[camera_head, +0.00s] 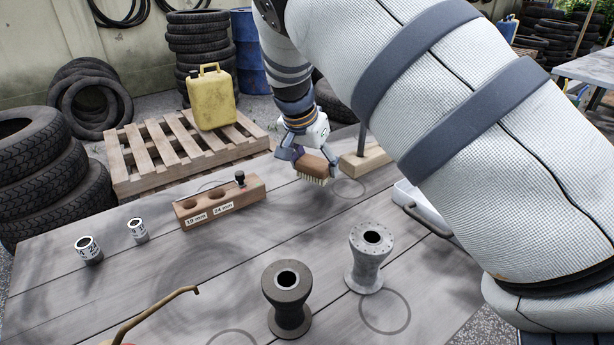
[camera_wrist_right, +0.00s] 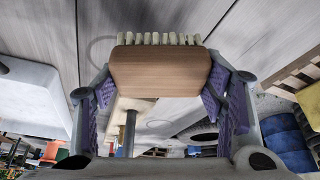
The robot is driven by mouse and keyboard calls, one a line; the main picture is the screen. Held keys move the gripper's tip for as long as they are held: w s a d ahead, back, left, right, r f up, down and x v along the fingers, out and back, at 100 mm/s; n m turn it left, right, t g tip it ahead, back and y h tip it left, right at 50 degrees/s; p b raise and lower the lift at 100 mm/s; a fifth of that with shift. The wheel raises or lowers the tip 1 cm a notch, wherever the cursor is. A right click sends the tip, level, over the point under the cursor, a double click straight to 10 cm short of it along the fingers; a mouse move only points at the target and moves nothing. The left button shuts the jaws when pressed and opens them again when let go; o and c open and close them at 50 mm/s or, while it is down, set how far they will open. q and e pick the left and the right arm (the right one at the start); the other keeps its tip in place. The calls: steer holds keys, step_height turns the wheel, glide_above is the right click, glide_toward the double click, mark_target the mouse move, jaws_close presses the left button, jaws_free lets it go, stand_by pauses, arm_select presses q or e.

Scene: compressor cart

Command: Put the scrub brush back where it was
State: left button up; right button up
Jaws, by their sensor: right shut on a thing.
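The scrub brush (camera_head: 316,166) has a brown wooden back and pale bristles pointing down. My right gripper (camera_head: 308,158) is shut on it and holds it near the table's far edge; whether the bristles touch the table I cannot tell. In the right wrist view, the brush (camera_wrist_right: 160,70) sits between both fingers of the gripper (camera_wrist_right: 162,88). A drawn ring (camera_head: 349,189) lies on the table just right of and nearer than the brush; it shows partly in the wrist view (camera_wrist_right: 99,50). My left gripper is not in view.
A wooden block with a post (camera_head: 368,162) stands close right of the brush. A white tray (camera_head: 428,207) is farther right. A labelled socket holder (camera_head: 220,203), two sockets (camera_head: 89,250) and two spools (camera_head: 287,298), (camera_head: 368,258) stand on the table. Another ring (camera_head: 385,312) is at front right.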

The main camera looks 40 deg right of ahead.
mark_target(314, 175)
steer(key=shift+w+d+f, duration=0.1)
steer(key=shift+w+f, duration=0.1)
steer(key=shift+f, duration=0.1)
steer(key=shift+w+d+f, duration=0.1)
steer(key=shift+w+f, duration=0.1)
steer(key=shift+f, duration=1.4)
steer(key=shift+f, duration=0.1)
steer(key=shift+f, duration=0.15)
steer(key=o, duration=1.1)
steer(key=v, duration=1.2)
steer(key=shift+s+r+p, duration=0.1)
steer(key=shift+r+p, duration=0.15)
steer(key=shift+p, duration=0.15)
